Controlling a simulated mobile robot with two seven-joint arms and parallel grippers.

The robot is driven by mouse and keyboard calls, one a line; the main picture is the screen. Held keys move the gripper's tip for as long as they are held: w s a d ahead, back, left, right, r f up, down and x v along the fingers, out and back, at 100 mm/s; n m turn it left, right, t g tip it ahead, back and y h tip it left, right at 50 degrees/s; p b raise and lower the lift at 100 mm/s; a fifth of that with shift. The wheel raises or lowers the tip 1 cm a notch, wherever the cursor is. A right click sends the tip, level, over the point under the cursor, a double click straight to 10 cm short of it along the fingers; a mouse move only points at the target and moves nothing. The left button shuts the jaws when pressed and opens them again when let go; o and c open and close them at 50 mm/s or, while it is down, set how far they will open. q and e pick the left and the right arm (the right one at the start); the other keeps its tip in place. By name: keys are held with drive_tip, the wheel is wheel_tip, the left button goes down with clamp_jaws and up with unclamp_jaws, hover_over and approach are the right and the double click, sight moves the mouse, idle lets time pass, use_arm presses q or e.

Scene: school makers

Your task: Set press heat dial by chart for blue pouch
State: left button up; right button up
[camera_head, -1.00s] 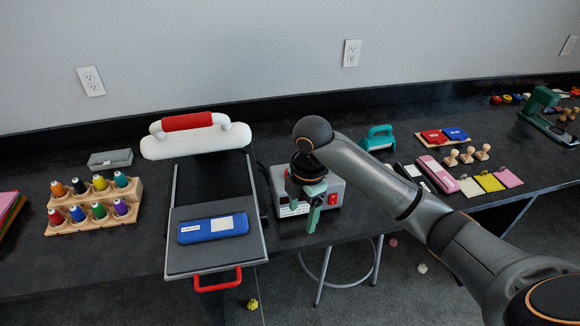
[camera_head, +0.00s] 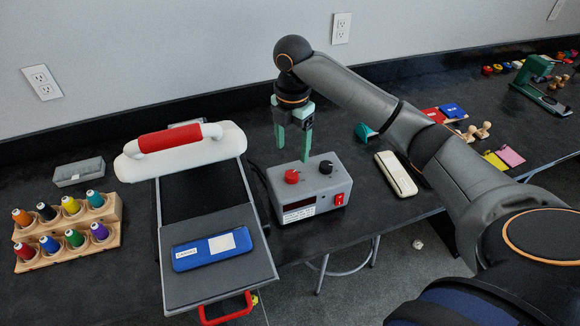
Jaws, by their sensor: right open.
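The blue pouch (camera_head: 211,249) lies flat on the pulled-out grey platen (camera_head: 180,286) of the heat press, with pale labels on it. The press's white upper part with a red handle (camera_head: 170,141) stands behind. The grey control box (camera_head: 318,204) is right of the press. It has a red knob (camera_head: 292,176), a black knob (camera_head: 326,165), a dark display, a printed label and a red switch. My right gripper (camera_head: 292,150) is open, fingers pointing down, above and behind the box near the red knob, holding nothing. My left gripper is not in view. The chart cannot be made out.
A wooden rack (camera_head: 70,235) of thread spools stands at the left, with a grey tray (camera_head: 79,172) behind it. A cream-coloured case (camera_head: 396,174) lies right of the box. My right arm covers part of the right side.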

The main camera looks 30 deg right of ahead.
sight(292, 174)
wheel_tip(292, 174, down, 9)
drive_tip(key=shift+r, duration=0.15)
clamp_jaws()
idle(0.7)
